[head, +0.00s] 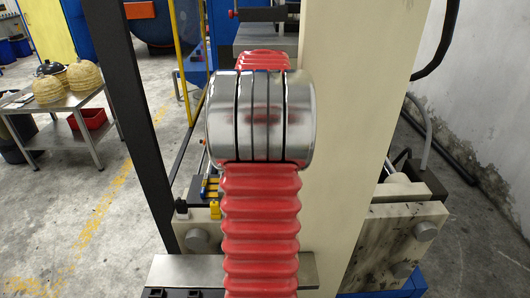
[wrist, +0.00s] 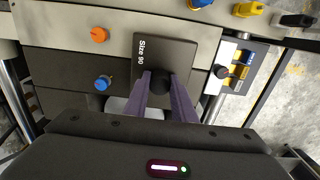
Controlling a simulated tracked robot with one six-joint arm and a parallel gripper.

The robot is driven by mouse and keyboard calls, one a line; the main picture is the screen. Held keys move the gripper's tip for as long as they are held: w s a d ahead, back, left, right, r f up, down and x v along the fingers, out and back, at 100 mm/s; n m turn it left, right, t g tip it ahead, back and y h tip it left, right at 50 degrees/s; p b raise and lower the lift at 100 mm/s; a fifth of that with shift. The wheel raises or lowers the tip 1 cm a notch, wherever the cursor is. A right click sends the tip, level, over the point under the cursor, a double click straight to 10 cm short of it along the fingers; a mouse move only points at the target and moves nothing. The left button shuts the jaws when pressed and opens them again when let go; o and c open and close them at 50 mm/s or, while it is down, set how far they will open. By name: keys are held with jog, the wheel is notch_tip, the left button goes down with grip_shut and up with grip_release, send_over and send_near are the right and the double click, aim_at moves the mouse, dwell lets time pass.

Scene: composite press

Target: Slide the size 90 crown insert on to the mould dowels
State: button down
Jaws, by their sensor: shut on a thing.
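The size 90 crown insert (wrist: 182,52) is a dark square plate with "Size 90" printed on it and a round black knob. In the wrist view my gripper (wrist: 160,82) has its two purple fingers shut on that knob. The plate lies in front of or against a grey panel; I cannot tell whether it touches. An orange round piece (wrist: 99,35) and a blue round piece (wrist: 102,82) sit on the panel left of the insert. I cannot make out any dowels behind the plate. In the head view my arm hides the gripper and insert.
In the head view a cream press column (head: 345,120) stands right; a table (head: 60,108) with rounded tan objects stands left.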

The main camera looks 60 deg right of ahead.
jog(key=shift+f, duration=0.85)
dwell(0.9)
jog(key=c, duration=1.4)
grip_release()
jog(key=shift+r, duration=0.1)
notch_tip(320, 180, up, 14)
jog(key=shift+f, duration=0.25)
